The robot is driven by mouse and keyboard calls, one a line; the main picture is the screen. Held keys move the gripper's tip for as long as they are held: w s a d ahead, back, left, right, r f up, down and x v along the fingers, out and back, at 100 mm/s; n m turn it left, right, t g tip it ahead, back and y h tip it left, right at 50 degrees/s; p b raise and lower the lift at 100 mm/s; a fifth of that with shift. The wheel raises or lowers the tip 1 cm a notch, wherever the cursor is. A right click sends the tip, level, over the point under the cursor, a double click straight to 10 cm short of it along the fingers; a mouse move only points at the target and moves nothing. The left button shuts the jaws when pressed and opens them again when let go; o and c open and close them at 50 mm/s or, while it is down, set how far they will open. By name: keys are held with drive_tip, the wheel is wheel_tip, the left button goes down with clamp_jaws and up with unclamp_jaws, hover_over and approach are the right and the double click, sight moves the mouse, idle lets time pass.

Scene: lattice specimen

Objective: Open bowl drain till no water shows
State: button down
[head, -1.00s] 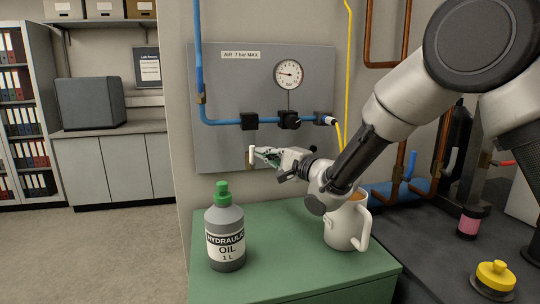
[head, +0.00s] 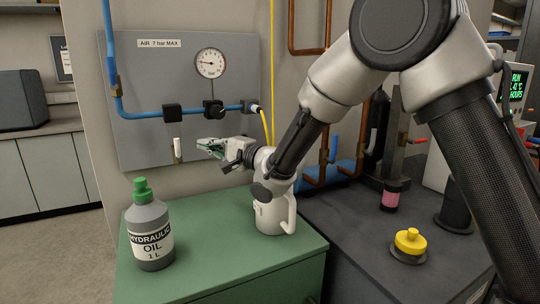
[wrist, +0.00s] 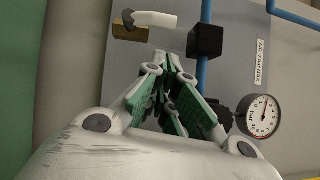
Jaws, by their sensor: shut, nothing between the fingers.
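A small brass drain valve with a white lever (head: 177,144) sits on the grey panel, below the left black block (head: 173,112) on the blue air pipe. The lever stands roughly upright. In the wrist view the white lever (wrist: 153,19) and brass body (wrist: 130,33) are near the top, beside a black block (wrist: 205,41). My gripper (head: 203,145) is shut and empty, just right of the lever in the head view, with a visible gap. It also shows in the wrist view (wrist: 172,66). I cannot make out any water in the bowl.
A pressure gauge (head: 210,63) is on the panel. A hydraulic oil bottle (head: 151,245) and a white mug (head: 270,217), partly behind my arm, stand on the green cabinet (head: 215,255). A yellow-topped button (head: 410,241) is on the dark bench at right.

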drive_tip(key=v, duration=1.2)
drive_tip(key=r+v, duration=0.1)
drive_tip(key=v, duration=0.5)
drive_tip(key=shift+d+r, duration=0.15)
drive_tip(key=shift+d, duration=0.2)
drive_tip(key=shift+w+d, duration=0.25)
drive_tip(key=shift+w, duration=0.05)
drive_tip(key=w+d+r+n+t+h, duration=0.1)
drive_tip(key=w+d+t+h, duration=0.4)
drive_tip(key=d, duration=0.7)
drive_tip(key=s+d+n+g+h, duration=0.1)
drive_tip(key=s+d+h, duration=0.1)
drive_tip(key=d+h, duration=0.5)
drive_tip(key=s+d+g+h, duration=0.1)
drive_tip(key=s+d+h, duration=0.1)
drive_tip(key=d, duration=1)
drive_tip(key=s+d+f+n+g+h, duration=0.1)
drive_tip(key=s+d, duration=0.4)
drive_tip(key=s, duration=0.6)
drive_tip(key=s+d+f+n+g+h, duration=0.2)
drive_tip(key=s+d+g, duration=0.3)
drive_tip(key=s, duration=0.7)
drive_tip(key=shift+s+d+f+n+g, duration=0.35)
drive_tip(key=shift+d+n+g, duration=0.05)
drive_tip(key=shift+d+n, duration=0.3)
